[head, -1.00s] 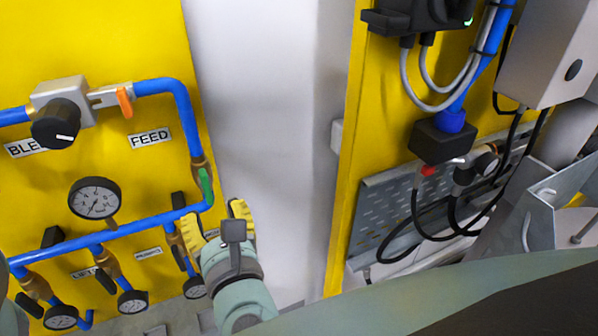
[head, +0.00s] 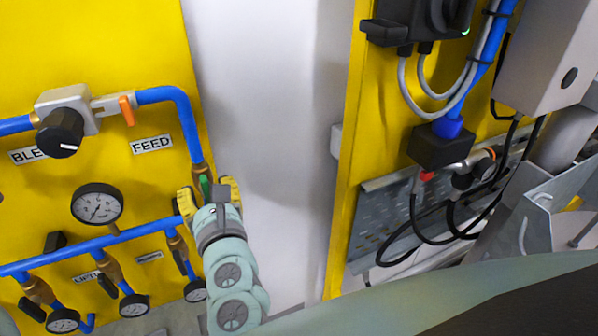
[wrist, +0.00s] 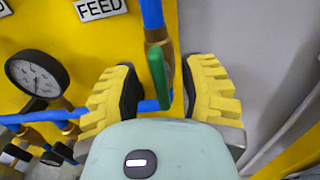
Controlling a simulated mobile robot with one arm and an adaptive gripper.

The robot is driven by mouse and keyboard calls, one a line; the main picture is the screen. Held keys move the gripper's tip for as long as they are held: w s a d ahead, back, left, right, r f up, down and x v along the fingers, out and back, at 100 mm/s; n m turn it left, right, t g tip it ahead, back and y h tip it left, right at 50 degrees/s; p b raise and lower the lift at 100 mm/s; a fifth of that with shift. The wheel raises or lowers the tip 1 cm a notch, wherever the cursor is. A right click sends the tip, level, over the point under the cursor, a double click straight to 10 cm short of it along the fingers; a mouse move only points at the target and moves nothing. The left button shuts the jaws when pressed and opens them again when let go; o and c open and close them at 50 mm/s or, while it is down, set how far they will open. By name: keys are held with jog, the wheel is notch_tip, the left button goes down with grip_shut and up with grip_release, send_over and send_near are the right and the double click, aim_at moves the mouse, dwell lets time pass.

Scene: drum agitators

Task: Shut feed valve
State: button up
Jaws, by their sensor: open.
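The feed valve's green lever handle (head: 205,186) sits on the blue vertical pipe below the FEED label (head: 152,144). In the wrist view the green handle (wrist: 158,78) hangs down along the brass valve body (wrist: 155,42), in line with the pipe. My gripper (head: 208,192) is open with yellow ridged fingers. In the wrist view the gripper (wrist: 160,85) has one finger on each side of the handle, with a gap visible on both sides. The lower end of the handle and pipe joint are partly hidden by my gripper in the head view.
A black knob (head: 60,132) and an orange lever (head: 127,110) are on the upper blue pipe. A pressure gauge (head: 97,204) and several smaller valves and gauges are lower left. White wall (head: 265,120) is clear to the right, before another yellow panel (head: 345,190).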

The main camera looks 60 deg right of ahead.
jog(key=shift+w+d, duration=0.25)
jog(key=shift+w, duration=0.3)
grip_shut()
dwell(0.4)
